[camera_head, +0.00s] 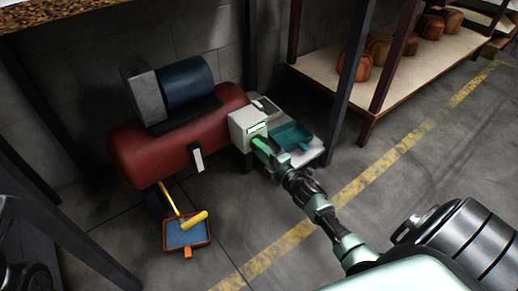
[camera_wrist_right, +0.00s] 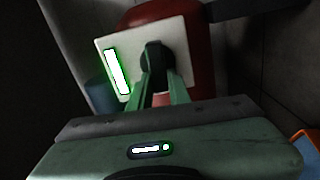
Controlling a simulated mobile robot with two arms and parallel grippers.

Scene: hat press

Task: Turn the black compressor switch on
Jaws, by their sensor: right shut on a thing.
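The compressor has a red tank (camera_head: 165,140) and a blue motor (camera_head: 187,82) on top, and stands by the wall. A pale switch box (camera_head: 243,119) sits at the tank's right end. In the right wrist view, the box's white plate (camera_wrist_right: 182,42) carries a lit green-white strip (camera_wrist_right: 117,71) and the black switch (camera_wrist_right: 153,54). My right gripper (camera_head: 260,146) is at the front of the box. Its green fingers, also in the right wrist view (camera_wrist_right: 158,75), are shut on the black switch, which they partly hide. My left gripper is not in view.
An orange tray (camera_head: 205,235) with a yellow roller (camera_head: 193,220) lies on the floor below the tank. A teal tray (camera_head: 291,135) is right of the box. Dark posts (camera_head: 350,80) and a shelf with brown hat forms (camera_head: 380,47) stand at the right.

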